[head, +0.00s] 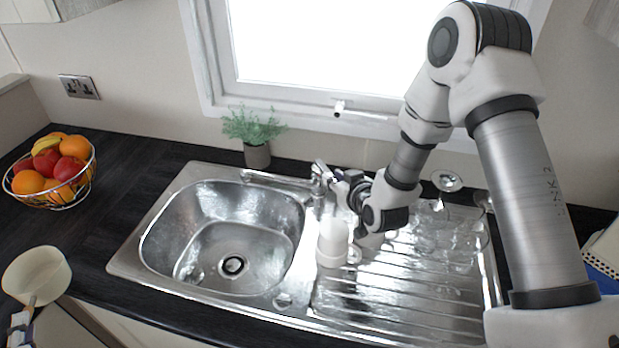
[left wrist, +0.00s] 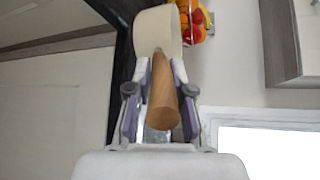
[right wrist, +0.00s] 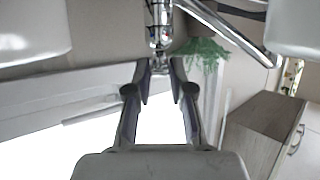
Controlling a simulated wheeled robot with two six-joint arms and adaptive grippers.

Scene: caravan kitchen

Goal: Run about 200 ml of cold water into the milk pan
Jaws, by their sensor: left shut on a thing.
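The cream milk pan (head: 37,274) is at the lower left of the head view, over the worktop's front edge. My left gripper (head: 18,328) is shut on its wooden handle (left wrist: 163,102). The pan's body (left wrist: 157,30) shows beyond the handle in the left wrist view. The chrome tap (head: 318,180) stands behind the sink, its spout (head: 268,179) pointing left over the basin (head: 222,235). No water stream shows. My right gripper (head: 345,185) is open beside the tap's top; in the right wrist view the tap (right wrist: 159,28) lies just ahead of the fingertips.
A white jug (head: 334,240) stands between basin and drainer, below my right gripper. Clear glasses (head: 450,240) stand on the drainer (head: 400,300). A potted plant (head: 256,155) is behind the sink. A fruit basket (head: 62,196) is at the back left.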

